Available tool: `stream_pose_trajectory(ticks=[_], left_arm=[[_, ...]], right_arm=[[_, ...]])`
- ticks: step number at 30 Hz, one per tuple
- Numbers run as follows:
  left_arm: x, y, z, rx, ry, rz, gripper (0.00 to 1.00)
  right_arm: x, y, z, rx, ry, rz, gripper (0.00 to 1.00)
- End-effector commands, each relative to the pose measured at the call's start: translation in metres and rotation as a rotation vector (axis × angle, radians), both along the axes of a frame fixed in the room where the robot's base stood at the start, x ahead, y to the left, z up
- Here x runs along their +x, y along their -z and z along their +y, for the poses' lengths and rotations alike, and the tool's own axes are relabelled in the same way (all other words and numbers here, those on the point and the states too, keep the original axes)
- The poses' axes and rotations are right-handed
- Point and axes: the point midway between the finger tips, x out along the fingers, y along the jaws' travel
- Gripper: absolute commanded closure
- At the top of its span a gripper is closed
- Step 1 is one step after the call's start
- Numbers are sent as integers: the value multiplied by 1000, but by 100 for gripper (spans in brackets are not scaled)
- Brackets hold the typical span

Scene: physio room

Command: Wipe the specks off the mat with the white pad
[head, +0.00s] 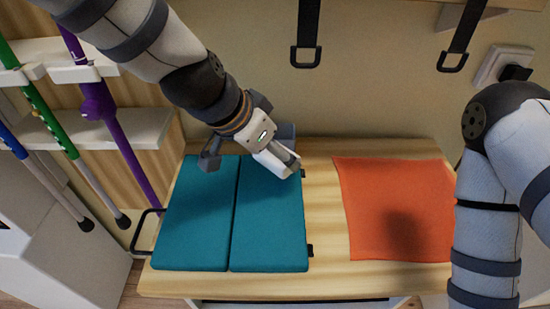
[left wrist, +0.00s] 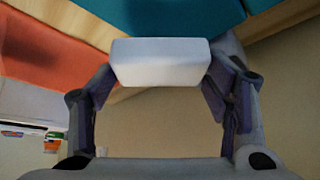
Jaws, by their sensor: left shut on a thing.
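My left gripper (head: 262,150) is shut on the white pad (left wrist: 160,62), which lies across between its two fingers in the left wrist view. In the head view the gripper hangs over the far right part of the teal mat (head: 205,215). The mat lies on the wooden table in two panels with a seam between them. I cannot tell whether the pad touches the mat. No specks can be made out on the visible mat; its far right part is hidden by the gripper. My right arm shows at the right edge, but its gripper is out of view.
An orange cloth (head: 375,190) lies flat on the right of the wooden table (head: 325,240). Poles stand in a rack (head: 150,130) at left. Black straps (head: 306,40) hang on the wall.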

Motion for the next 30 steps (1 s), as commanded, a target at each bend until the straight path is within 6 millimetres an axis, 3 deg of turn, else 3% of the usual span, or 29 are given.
stream_pose_trajectory(ticks=[10, 26, 30], left_arm=[[0, -29, 5, 0, -3, -1, 60], [0, -30, 5, 0, -2, 0, 60], [3, -32, 13, 2, -23, -2, 60]], right_arm=[[0, 0, 0, 0, 0, -1, 73], [0, 0, 0, 0, 0, -1, 73], [0, 0, 0, 0, 0, -1, 73]])
